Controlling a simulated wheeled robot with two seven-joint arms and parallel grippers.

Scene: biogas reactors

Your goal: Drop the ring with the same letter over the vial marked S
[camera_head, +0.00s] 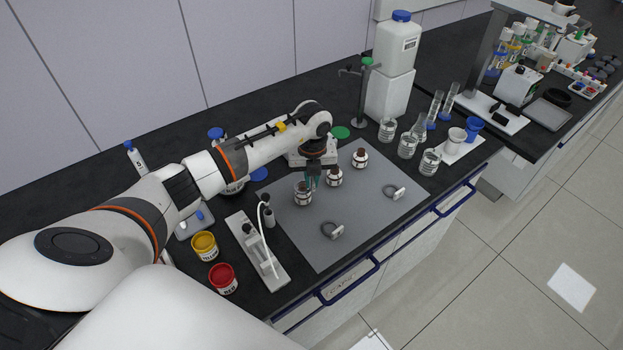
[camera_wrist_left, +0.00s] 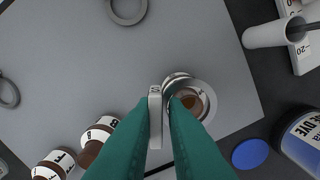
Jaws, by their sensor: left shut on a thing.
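My left gripper (camera_head: 313,183) has teal fingers and is shut on the white tag (camera_wrist_left: 155,105) of a grey ring (camera_wrist_left: 177,80); the tag's letter looks like S. The ring is at the top of a brown-capped vial (camera_wrist_left: 190,102), the nearest-left of three vials on the grey mat (camera_head: 290,235). The fingers hide part of both, so I cannot tell whether the ring surrounds the vial. That vial's letter is not readable. The other vials, marked B (camera_wrist_left: 98,135) and F (camera_wrist_left: 52,163), stand in a row with it. My right gripper is not in view.
Two other rings lie on the mat, one near the front (camera_head: 332,230) and one to the right (camera_head: 394,191). A white stand (camera_head: 262,250), a yellow jar (camera_head: 204,246) and a red jar (camera_head: 222,278) stand left of the mat. Glass beakers (camera_head: 407,146) stand beyond its right side.

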